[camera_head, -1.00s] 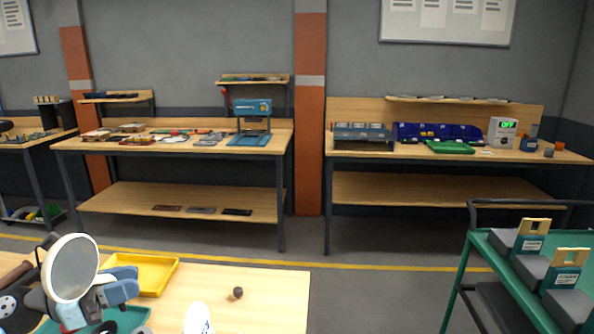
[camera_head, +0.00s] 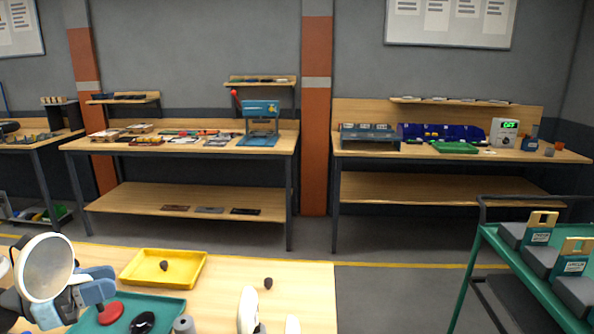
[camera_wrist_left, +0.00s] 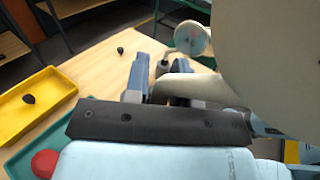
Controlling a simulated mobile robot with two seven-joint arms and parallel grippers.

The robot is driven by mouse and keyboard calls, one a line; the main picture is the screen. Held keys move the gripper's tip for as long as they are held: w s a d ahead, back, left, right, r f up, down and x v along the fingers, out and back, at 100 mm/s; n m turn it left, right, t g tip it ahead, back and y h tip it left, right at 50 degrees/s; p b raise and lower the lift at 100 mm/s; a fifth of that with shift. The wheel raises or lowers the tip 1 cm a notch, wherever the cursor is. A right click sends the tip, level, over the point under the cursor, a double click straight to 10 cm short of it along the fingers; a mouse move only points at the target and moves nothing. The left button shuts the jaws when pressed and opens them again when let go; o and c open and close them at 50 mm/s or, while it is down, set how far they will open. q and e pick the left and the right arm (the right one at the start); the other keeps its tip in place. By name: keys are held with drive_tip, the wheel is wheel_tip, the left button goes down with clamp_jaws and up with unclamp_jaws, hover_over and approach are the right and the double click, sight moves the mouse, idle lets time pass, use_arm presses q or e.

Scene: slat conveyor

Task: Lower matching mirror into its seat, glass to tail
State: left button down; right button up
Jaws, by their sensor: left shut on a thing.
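My left gripper (camera_head: 92,288) is at the lower left of the head view, shut on a round mirror (camera_head: 46,266) with a pale face and light rim. The mirror is held upright above the near table. In the left wrist view the mirror (camera_wrist_left: 270,45) is a large beige disc at the upper right, its stem between the blue fingers (camera_wrist_left: 158,85). A second, smaller round disc on a stem (camera_wrist_left: 190,38) stands beyond the fingers; I cannot tell whether it is a mounted mirror. No seat is clearly visible. My right gripper is not in view.
The near wooden table (camera_head: 300,300) holds a yellow tray (camera_head: 190,262) with a dark lump inside, another dark lump (camera_head: 268,283), and a teal tray (camera_head: 165,304) with red, black and grey parts. White pieces (camera_head: 248,310) show at the front edge. A green cart (camera_head: 485,250) stands right.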

use_arm(q)
drive_tip(key=d+n+t+y, duration=0.1)
drive_tip(key=w+d+r+n+t+y, duration=0.1)
drive_tip(key=d+r+n+t, duration=0.1)
drive_tip(key=d, duration=0.1)
drive_tip(key=shift+w+r+t+y, duration=0.1)
drive_tip(key=shift+w+t+y, duration=0.15)
drive_tip(key=shift+t+y, duration=0.15)
drive_tip(key=shift+d+n+t+y, duration=0.1)
drive_tip(key=shift+n+t+y, duration=0.2)
drive_tip(key=shift+y, duration=0.1)
